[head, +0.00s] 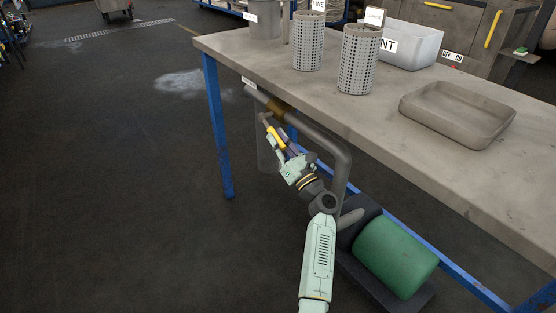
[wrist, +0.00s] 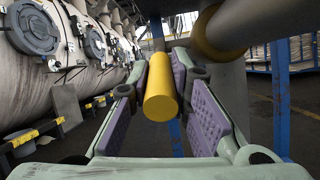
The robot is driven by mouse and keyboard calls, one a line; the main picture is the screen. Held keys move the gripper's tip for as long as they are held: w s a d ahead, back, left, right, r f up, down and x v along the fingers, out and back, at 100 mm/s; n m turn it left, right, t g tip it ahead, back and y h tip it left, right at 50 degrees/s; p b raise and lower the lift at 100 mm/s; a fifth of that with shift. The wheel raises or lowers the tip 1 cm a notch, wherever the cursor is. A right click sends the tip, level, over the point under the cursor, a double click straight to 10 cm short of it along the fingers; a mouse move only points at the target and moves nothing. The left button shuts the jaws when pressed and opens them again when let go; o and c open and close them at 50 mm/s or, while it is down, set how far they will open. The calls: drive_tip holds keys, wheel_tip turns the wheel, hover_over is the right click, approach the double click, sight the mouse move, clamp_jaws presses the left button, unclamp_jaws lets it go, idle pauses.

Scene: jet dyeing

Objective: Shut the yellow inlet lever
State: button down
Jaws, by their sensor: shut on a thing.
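The yellow inlet lever (head: 277,138) is below the left edge of the table, beside a brass-coloured valve body (head: 278,105) on a grey pipe. My gripper (head: 281,145) is at the lever, with its fingers on either side of it. In the wrist view, the lever (wrist: 160,88) is a yellow cylinder pointing towards the camera. It lies between the purple-padded fingers of my gripper (wrist: 163,72), which are shut on it. The valve body (wrist: 212,35) shows at the upper right. The fingers hide part of the lever in the head view.
The grey table (head: 340,105) overhangs the pipe (head: 335,147), with a blue leg (head: 217,125) to the left. A green motor (head: 397,258) sits low at right. Perforated cylinders (head: 358,60) and a shallow tray (head: 457,113) stand on top. Open floor lies at left.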

sight(277, 135)
drive_tip(key=shift+w+f+t+y+b, duration=0.25)
drive_tip(key=shift+f+t+b, duration=0.2)
drive_tip(key=shift+b, duration=1.35)
drive_tip(key=c, duration=1.5)
unclamp_jaws()
drive_tip(key=shift+o, duration=0.2)
wheel_tip(277, 135, up, 10)
drive_tip(key=shift+r, duration=0.1)
drive_tip(key=shift+c, duration=0.6)
